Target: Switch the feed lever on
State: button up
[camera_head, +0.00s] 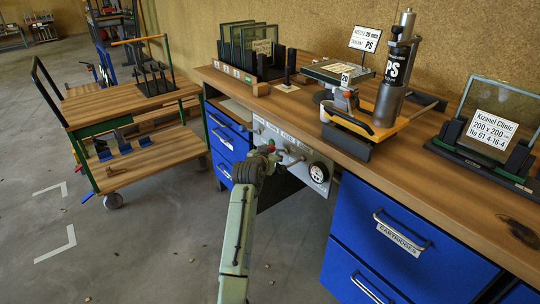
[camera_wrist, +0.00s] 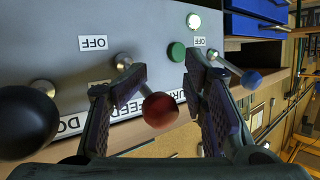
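A grey control panel (camera_head: 318,190) is set under the front edge of the workbench; it fills much of the wrist view (camera_wrist: 140,25), with its labels upside down. A lever with a red ball knob (camera_wrist: 161,110) stands out from it, near a partly hidden label that seems to read FEED (camera_wrist: 100,127). My gripper (camera_wrist: 178,95) is open around this lever, with one finger on each side of the red knob. The left finger is close to the lever; contact cannot be told. In the head view my gripper (camera_head: 268,152) is at the panel, with the lever largely hidden.
A black-knobbed lever (camera_wrist: 25,120) is left of my gripper and a blue-knobbed lever (camera_wrist: 250,79) is right, close to the right finger. A green button (camera_wrist: 176,52) and lit lamp (camera_wrist: 193,21) are nearby. Blue drawers (camera_head: 400,245) flank the panel.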

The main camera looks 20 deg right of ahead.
jog(key=r, duration=0.2)
jog(key=shift+d+r+t, duration=0.3)
jog(key=shift+d, duration=0.1)
jog(key=a+f+v, duration=0.1)
jog(key=f+v, duration=0.1)
jog(key=v, duration=0.9)
jog(key=shift+s+a, duration=0.15)
jog(key=shift+s, duration=0.2)
jog(key=shift+r, duration=0.1)
